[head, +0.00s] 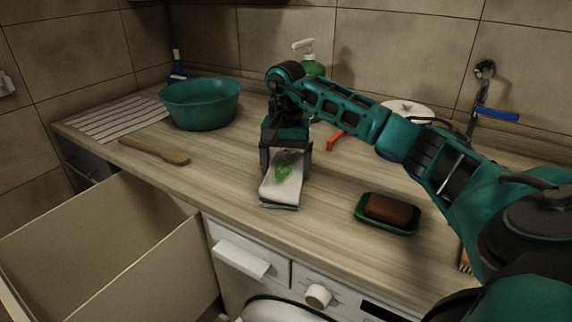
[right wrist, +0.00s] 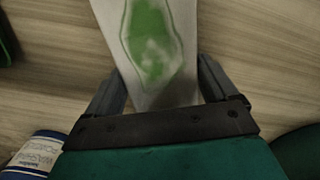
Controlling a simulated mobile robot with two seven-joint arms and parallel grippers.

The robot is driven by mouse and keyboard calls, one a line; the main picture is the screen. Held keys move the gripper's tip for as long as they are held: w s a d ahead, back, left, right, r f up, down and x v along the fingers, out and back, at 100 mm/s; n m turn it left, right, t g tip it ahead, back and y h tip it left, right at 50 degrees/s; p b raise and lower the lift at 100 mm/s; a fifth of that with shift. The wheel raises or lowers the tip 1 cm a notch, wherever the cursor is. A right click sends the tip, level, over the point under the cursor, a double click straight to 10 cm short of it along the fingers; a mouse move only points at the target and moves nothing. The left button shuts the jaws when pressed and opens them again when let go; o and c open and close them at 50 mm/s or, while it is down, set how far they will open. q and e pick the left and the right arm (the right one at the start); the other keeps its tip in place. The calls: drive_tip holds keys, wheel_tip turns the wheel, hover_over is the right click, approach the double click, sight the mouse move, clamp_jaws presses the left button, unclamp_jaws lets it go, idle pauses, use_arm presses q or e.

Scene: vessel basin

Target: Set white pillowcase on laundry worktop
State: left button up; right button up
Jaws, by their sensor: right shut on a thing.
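A folded white pillowcase (head: 283,187) with a green print is at the front middle of the wooden laundry worktop (head: 235,172). My right gripper (head: 284,172) points down over the cloth, a finger on each side, and is shut on it. In the right wrist view the pillowcase (right wrist: 155,50) runs between the two fingers (right wrist: 158,90). The cloth is at or very near the worktop surface; I cannot tell if it touches. My left gripper is not in view.
A green soap dish with a brown bar (head: 388,210) lies right of the pillowcase. A teal basin (head: 201,104), wooden paddle (head: 154,151) and striped mat (head: 118,117) are to the left. A green pump bottle (head: 313,66) stands behind. An open drawer (head: 110,250) juts out at front left.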

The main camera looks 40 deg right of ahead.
sight(286, 163)
drive_tip(key=o, duration=1)
drive_tip(key=shift+f, duration=0.1)
wheel_tip(286, 163, up, 12)
drive_tip(key=p, duration=0.1)
drive_tip(key=shift+r+p, duration=0.2)
drive_tip(key=shift+p, duration=0.15)
